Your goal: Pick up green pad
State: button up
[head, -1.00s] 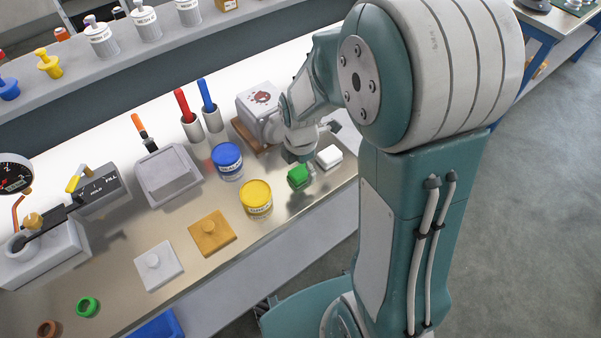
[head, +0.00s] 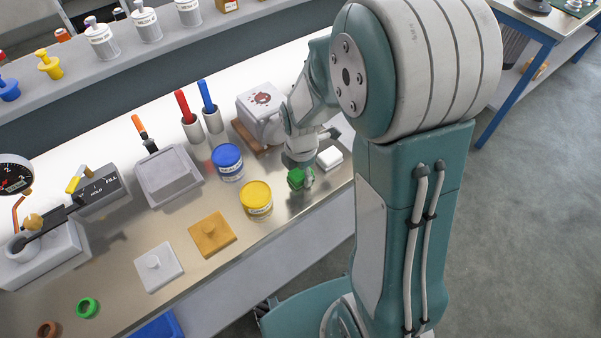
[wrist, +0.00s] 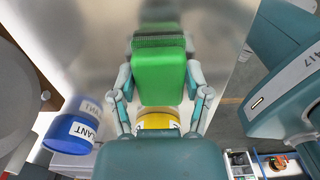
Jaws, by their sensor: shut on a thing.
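The green pad (head: 296,179) is a small green block at the front right of the metal counter in the head view. In the wrist view the green pad (wrist: 160,75) fills the space between the fingers, with a dark textured band along its far edge. My gripper (head: 304,177) is right at the pad in the head view. In the wrist view my gripper (wrist: 160,85) has a finger against each side of the pad and is shut on it. I cannot tell whether the pad is clear of the counter.
A white block (head: 329,158) lies just right of the pad. A yellow tin (head: 257,200) and a blue tin (head: 228,162) stand to its left. A white box with a red mark (head: 262,110) is behind. The counter's front edge is close to the pad.

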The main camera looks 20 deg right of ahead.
notch_tip(320, 180, up, 3)
jog(key=s+a+r, duration=0.8)
jog(key=a+r, duration=0.2)
jog(key=a, duration=0.1)
jog(key=shift+s, duration=0.35)
